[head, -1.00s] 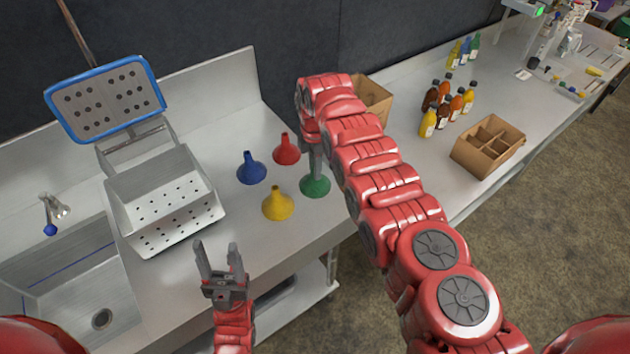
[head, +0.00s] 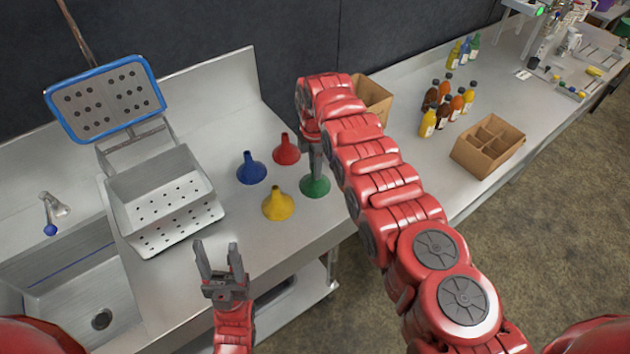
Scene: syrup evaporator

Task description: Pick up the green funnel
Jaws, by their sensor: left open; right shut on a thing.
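The green funnel (head: 314,187) stands wide end down on the metal counter, near its front edge. My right gripper (head: 317,168) comes down on it from above and is shut on its narrow spout, which the fingers mostly hide. The funnel's base appears to rest on the counter. My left gripper (head: 220,262) is open and empty, pointing up in front of the counter's edge, away from the funnels.
A yellow funnel (head: 278,205), a blue funnel (head: 251,170) and a red funnel (head: 286,151) stand close to the left of the green one. A perforated metal box (head: 165,205) is further left, beside the sink (head: 75,290). Bottles and a divided carton (head: 487,147) are at right.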

